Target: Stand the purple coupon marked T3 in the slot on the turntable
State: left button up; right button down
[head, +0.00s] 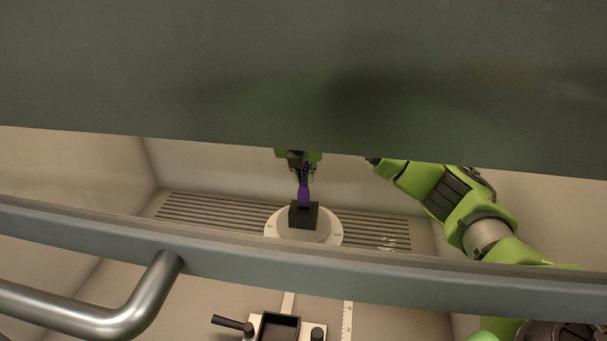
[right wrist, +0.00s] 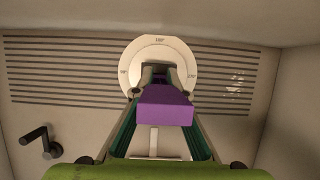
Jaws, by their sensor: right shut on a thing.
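The purple coupon (head: 304,193) is upright in my right gripper (head: 303,172), which is shut on its upper part. Its lower end meets the top of the black slotted block (head: 304,218) on the white turntable (head: 273,226). I cannot tell whether that end is inside the slot or just in front of it. In the right wrist view the purple coupon (right wrist: 165,106) shows between the two fingers, with the marked turntable disc (right wrist: 135,58) beyond. The coupon hides part of the block, and no T3 mark is legible. My left gripper is not in view.
A slatted grille (head: 200,208) lies behind and beside the turntable. A grey sash bar (head: 400,277) with a metal handle (head: 150,291) crosses the foreground. A black tray fixture (head: 279,327) with a lever and a white ruler (head: 347,322) lie at the front. Walls close both sides.

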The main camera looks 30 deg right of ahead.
jog(key=shift+f, duration=0.2)
jog(key=shift+f+b, duration=0.8)
jog(key=shift+b, duration=0.05)
jog(key=shift+f, duration=0.15)
jog(key=shift+f+b, duration=0.75)
jog(key=shift+b, duration=0.05)
jog(key=shift+f+b, duration=0.8)
jog(key=shift+f, duration=0.2)
dwell(0.8)
jog(key=c, duration=1.9)
grip_release()
